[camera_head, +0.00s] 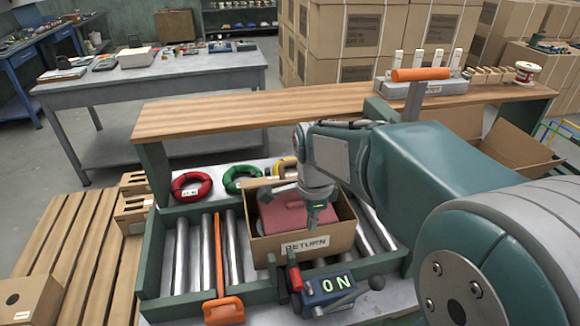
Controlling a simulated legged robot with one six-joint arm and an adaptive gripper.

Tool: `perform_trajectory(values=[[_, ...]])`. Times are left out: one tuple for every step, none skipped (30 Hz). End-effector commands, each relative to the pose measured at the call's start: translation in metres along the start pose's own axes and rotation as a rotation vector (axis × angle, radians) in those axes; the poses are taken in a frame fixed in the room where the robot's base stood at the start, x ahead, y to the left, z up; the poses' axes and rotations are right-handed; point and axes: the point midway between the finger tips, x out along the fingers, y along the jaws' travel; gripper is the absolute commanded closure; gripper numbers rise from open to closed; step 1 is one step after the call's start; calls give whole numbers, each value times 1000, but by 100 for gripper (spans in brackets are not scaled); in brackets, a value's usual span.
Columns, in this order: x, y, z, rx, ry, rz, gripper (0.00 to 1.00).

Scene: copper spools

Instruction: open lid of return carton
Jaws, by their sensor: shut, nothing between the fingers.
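The return carton (262,247) is a brown cardboard box with a "RETURN" label on its front wall. It sits on the roller conveyor. A dull red, flat-faced thing (280,219) shows inside its walls. A narrow tan strip (268,183) shows at its back left; I cannot tell whether this is a lid flap. My gripper (313,222) points down over the right part of the carton and is shut with nothing in it. I cannot tell whether it touches the red thing. My arm and wrist hide the carton's back right.
The conveyor has metal rollers (181,255) and green side rails. An orange lever (223,312) and a blue "ON" box (331,289) stand in front. Red (178,190) and green (229,181) coils lie behind. A wooden shelf (220,117) crosses beyond.

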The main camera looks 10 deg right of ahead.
Motion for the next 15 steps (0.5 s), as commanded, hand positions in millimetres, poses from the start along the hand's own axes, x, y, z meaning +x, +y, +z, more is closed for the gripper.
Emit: perform_trajectory(values=[[3, 0, 0, 0, 0, 2, 100], [5, 1, 0, 0, 0, 2, 100], [8, 1, 0, 0, 0, 2, 100], [8, -1, 0, 0, 0, 1, 100], [7, -4, 0, 0, 0, 1, 100], [7, -6, 0, 0, 0, 1, 100], [7, -8, 0, 0, 0, 1, 100], [7, -10, 0, 0, 0, 2, 100], [7, -12, 0, 0, 0, 1, 100], [7, -14, 0, 0, 0, 1, 100], [7, -16, 0, 0, 0, 1, 100], [7, -18, 0, 0, 0, 1, 100], [7, -20, 0, 0, 0, 2, 100], [7, -22, 0, 0, 0, 2, 100], [7, -24, 0, 0, 0, 1, 100]])
